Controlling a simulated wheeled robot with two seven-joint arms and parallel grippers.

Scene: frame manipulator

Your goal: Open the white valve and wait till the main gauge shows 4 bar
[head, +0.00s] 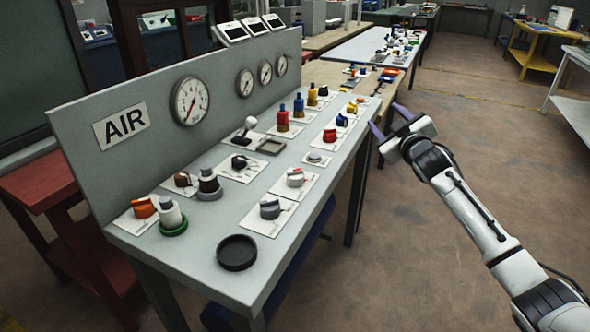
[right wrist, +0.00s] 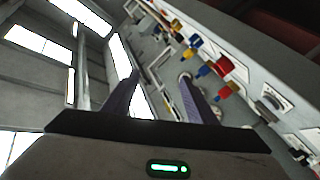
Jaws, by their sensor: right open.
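A white round knob (head: 295,177), which looks like the white valve, sits on a white plate in the middle of the panel's bench top. The largest dial, likely the main gauge (head: 190,101), is on the upright board beside the AIR label (head: 122,124). Its red needle points downward; its numbers are too small to read. My right gripper (head: 390,121) is open and empty, with purple fingers, off the bench's right edge and well apart from the knob. The right wrist view also shows its open fingers (right wrist: 160,76). My left gripper is not in view.
Nearby stand a grey knob (head: 270,207), a white-topped part on a green base (head: 171,216), an upright white lever (head: 246,127) and red and blue plugs (head: 283,118). A black round dish (head: 237,253) lies at the front. Floor right of the bench is clear.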

